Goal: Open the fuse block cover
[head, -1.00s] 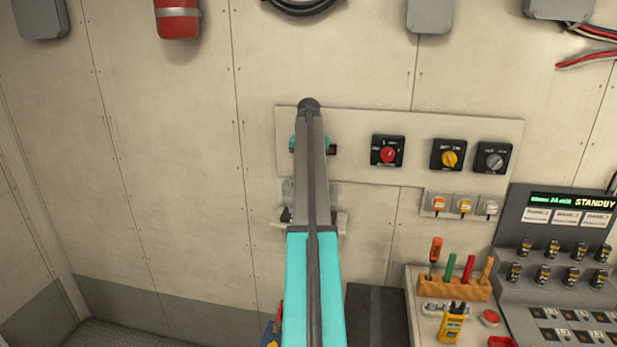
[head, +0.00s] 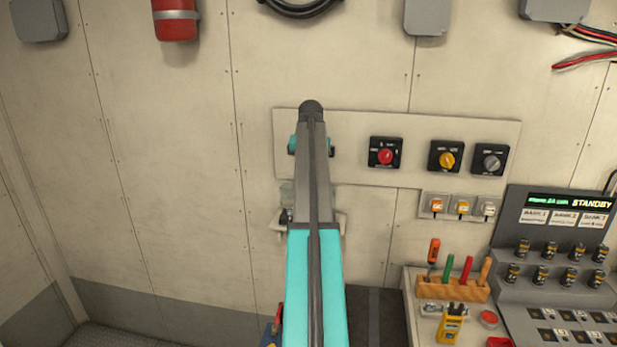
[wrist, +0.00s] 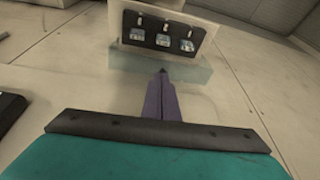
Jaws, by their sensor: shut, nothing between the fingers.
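The fuse block (wrist: 160,40) is at the top of the wrist view, a black panel with three fuses on a pale mount. A clear, pale green cover (wrist: 190,70) lies along the block's edge nearest my fingers. I cannot tell how far it is swung. My gripper (wrist: 163,73) is shut and empty, its dark fingertips overlapping the cover in the picture; contact is unclear. In the head view, my arm hides the gripper's fingertips and most of the block. A bit of the clear cover (head: 287,193) shows left of the arm, above a pale ledge.
Below are small sockets (head: 461,207), a tool rack (head: 460,287) and a STANDBY console (head: 560,217).

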